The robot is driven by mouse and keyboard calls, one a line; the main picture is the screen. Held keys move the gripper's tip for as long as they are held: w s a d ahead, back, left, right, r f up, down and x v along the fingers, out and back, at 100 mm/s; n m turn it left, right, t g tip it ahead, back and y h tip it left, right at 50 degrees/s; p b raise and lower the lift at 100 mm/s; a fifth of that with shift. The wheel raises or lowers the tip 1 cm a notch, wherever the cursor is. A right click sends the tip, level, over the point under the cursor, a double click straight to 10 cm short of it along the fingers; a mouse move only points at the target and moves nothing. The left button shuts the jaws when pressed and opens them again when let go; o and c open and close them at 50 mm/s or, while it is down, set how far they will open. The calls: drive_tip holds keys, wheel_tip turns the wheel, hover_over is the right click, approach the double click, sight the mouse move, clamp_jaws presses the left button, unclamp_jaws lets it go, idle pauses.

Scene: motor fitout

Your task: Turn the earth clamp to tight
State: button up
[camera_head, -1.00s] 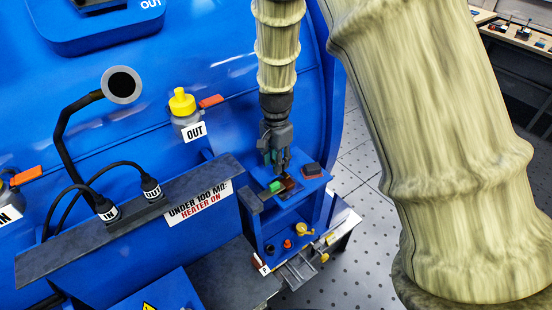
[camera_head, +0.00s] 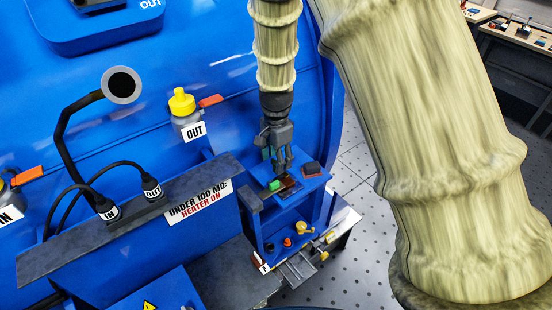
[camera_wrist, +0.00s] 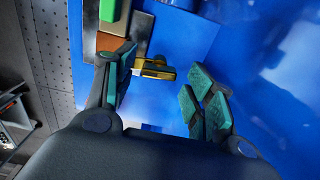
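A small brass piece with a short bar (camera_wrist: 155,68), which looks like the earth clamp, sits at the edge of a metal plate (camera_wrist: 140,35) in the wrist view. My gripper (camera_wrist: 161,80) is open, with one finger left of the brass bar and the other finger pads to the lower right. The bar lies between them, nearer the left finger; I cannot tell whether they touch. In the head view my gripper (camera_head: 281,170) points down over a blue shelf (camera_head: 262,170), and the brass piece cannot be made out there. No tight mark is readable.
A green block (camera_wrist: 110,10) and a brown block (camera_wrist: 108,42) lie on the plate. A grey ledge (camera_head: 90,225) with cables and a large blue tank (camera_head: 230,60) are close by.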

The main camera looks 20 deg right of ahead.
wheel_tip(320, 180, up, 12)
idle(0.9)
drive_tip(key=shift+s+f, duration=0.1)
drive_tip(key=c, duration=0.5)
drive_tip(key=n, duration=0.5)
drive_tip(key=shift+s+d+f, duration=0.1)
drive_tip(key=shift+s+f, duration=0.25)
drive_tip(key=shift+c, duration=0.2)
drive_tip(key=shift+f+n+p, duration=0.65)
drive_tip(key=shift+f+n, duration=1.25)
drive_tip(key=shift+n, duration=0.5)
drive_tip(key=shift+f+n+p, duration=0.7)
drive_tip(key=shift+f+n, duration=1.15)
drive_tip(key=shift+n, duration=0.55)
drive_tip(key=shift+f+n+p, duration=0.65)
drive_tip(key=shift+f+n, duration=1.25)
drive_tip(key=shift+n, duration=0.5)
